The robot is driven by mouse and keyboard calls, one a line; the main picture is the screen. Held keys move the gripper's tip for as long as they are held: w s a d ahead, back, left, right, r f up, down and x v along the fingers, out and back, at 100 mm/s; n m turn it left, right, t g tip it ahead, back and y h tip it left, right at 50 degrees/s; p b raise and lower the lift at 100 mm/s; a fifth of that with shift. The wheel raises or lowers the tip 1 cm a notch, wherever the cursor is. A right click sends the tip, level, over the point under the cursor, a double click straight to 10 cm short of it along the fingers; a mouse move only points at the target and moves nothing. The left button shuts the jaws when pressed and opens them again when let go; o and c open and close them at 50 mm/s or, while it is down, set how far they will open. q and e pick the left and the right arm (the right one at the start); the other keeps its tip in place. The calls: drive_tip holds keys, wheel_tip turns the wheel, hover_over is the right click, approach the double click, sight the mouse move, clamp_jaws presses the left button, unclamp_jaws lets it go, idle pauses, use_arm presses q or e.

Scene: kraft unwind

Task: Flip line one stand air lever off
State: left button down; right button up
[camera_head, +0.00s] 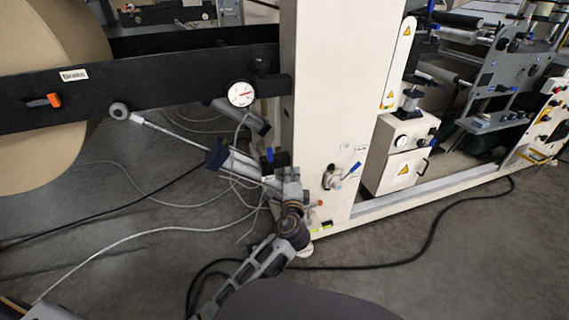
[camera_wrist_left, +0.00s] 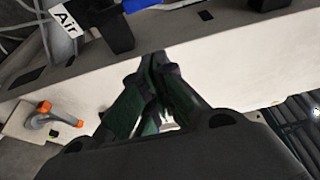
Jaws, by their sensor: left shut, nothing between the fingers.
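In the head view my left gripper (camera_head: 289,174) is at the left face of the white machine stand (camera_head: 325,80), low down. It is shut and empty; its closed fingers also show in the left wrist view (camera_wrist_left: 158,75). A blue lever part (camera_head: 270,155) shows just left of the gripper in the head view. In the wrist view a blue handle (camera_wrist_left: 138,5) lies at the top edge, partly cut off, beside a white tag reading "Air" (camera_wrist_left: 65,20). The fingertips are apart from that handle. My right gripper is not in view.
Another blue-handled valve (camera_head: 349,171) is on the stand's front face. A black arm (camera_head: 150,85) with a dial gauge (camera_head: 241,94) extends left, beside a large kraft roll (camera_head: 40,40). Cables cross the floor. An orange-tipped grey lever (camera_wrist_left: 40,121) shows in the wrist view.

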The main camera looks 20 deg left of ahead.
sight(270, 160)
use_arm(q)
drive_tip(key=shift+w, duration=0.1)
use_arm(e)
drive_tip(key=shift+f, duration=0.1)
use_arm(q)
drive_tip(key=shift+b+x, duration=1.4)
drive_tip(key=shift+x, duration=3.45)
drive_tip(key=s+a, duration=0.1)
drive_tip(key=s+a+b, duration=0.1)
drive_tip(key=a, duration=0.1)
drive_tip(key=shift+s+a, duration=0.15)
drive_tip(key=shift+a, duration=0.05)
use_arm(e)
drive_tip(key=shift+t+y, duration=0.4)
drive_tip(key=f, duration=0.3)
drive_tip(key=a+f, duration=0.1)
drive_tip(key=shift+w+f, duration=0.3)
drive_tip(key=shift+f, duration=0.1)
use_arm(q)
drive_tip(key=shift+a, duration=0.1)
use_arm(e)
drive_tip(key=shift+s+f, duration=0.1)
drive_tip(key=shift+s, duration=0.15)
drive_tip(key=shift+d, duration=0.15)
